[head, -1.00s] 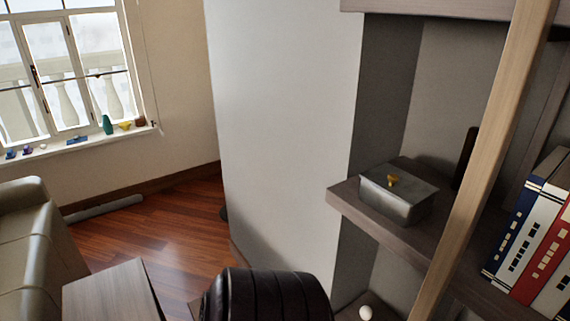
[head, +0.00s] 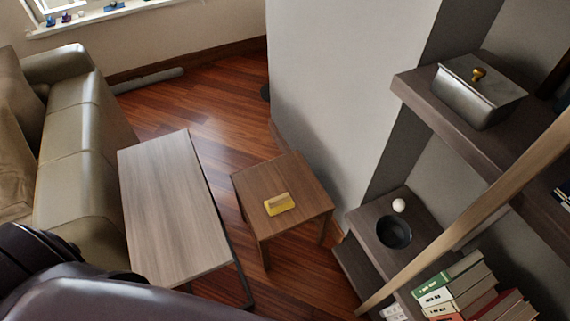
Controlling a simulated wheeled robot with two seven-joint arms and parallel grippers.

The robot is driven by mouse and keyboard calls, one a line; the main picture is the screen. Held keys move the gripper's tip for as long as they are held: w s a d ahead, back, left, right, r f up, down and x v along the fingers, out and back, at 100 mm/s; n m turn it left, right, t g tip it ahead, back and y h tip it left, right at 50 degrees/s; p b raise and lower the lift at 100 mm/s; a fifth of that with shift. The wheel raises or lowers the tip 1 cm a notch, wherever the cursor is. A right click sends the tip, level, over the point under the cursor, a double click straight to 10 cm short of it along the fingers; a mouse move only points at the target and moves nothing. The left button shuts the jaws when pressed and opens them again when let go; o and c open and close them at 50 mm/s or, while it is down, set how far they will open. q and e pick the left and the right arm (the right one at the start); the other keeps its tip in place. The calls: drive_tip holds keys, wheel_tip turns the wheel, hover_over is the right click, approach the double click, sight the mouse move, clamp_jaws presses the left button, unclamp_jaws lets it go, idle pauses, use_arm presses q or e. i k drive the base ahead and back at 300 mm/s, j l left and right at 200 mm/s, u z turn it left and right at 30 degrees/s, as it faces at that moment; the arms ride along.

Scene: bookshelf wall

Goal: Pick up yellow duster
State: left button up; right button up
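The yellow duster (head: 279,204) lies on top of a small brown side table (head: 256,180) in the middle of the head view. It looks like a flat yellow block with a paler upper part, and nothing touches it from above. Neither of my grippers shows in the head view. Dark, rounded parts, likely of my own arm, fill the lower left corner.
A longer grey-brown table (head: 165,200) stands left of the side table, with a beige sofa (head: 85,160) beyond it. At right are shelves with a grey lidded box (head: 475,95), a dark bowl (head: 394,232), a white ball (head: 399,205) and books (head: 455,285).

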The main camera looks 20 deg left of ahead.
sight(283, 202)
drive_tip(key=u, duration=0.7)
